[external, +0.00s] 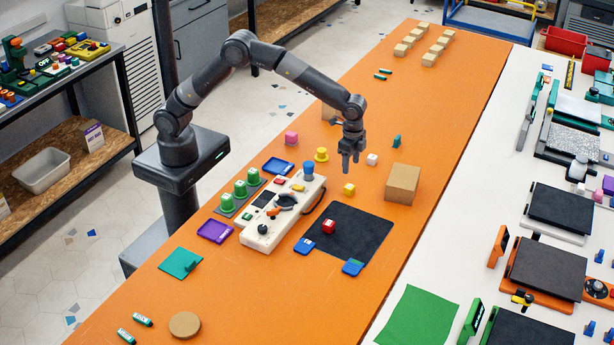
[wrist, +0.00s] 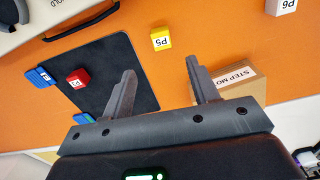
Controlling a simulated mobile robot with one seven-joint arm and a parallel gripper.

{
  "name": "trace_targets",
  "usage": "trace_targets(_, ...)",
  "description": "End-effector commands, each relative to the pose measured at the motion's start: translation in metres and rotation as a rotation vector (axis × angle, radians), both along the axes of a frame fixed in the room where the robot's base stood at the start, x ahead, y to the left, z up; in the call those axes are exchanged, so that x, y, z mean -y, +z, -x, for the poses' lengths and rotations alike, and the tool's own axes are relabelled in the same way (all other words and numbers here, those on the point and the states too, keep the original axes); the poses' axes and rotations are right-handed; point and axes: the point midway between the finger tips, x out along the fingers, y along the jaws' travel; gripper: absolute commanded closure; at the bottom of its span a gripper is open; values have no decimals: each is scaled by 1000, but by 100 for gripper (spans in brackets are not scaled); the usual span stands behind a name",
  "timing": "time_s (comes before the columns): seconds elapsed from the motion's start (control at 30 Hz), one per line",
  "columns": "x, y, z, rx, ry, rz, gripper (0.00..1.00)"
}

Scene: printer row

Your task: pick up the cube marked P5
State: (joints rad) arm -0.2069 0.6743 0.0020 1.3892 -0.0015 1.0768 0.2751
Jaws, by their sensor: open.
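The yellow cube marked P5 (wrist: 160,39) sits on the orange tabletop, its label readable in the wrist view. In the external view the yellow cube (external: 349,189) lies just below my gripper (external: 349,171) in the picture, to the right of the cream control panel and left of the cardboard box. My gripper (wrist: 162,72) is open and empty, apart from the cube and raised over the table. In the wrist view the cube shows beyond the gap between the two fingertips. Nothing hides it.
A cardboard box (external: 402,184) stands right of the cube; in the wrist view the box (wrist: 240,85) is partly behind a finger. A white cube marked P6 (wrist: 281,6) is nearby. A red cube (external: 329,226) sits on a black mat (external: 356,228). The cream panel (external: 284,217) lies left.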

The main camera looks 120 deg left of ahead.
Motion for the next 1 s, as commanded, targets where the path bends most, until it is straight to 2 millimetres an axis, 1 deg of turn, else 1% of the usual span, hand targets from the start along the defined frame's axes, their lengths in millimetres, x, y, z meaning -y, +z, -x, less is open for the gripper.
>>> trace_targets(0.3, -1, -46, -1, -4, -1, 1, 45)
trace_targets(0.57, -1, -63, 0, -2, 0, 1, 45)
trace_targets(0.67, -2, -76, 1, -5, -1, 1, 45)
trace_targets(0.83, -2, -102, 1, -3, -1, 1, 45)
trace_targets(0.9, -2, -107, 0, -3, -1, 1, 45)
trace_targets(1.0, -3, -109, 0, -1, -1, 0, 45)
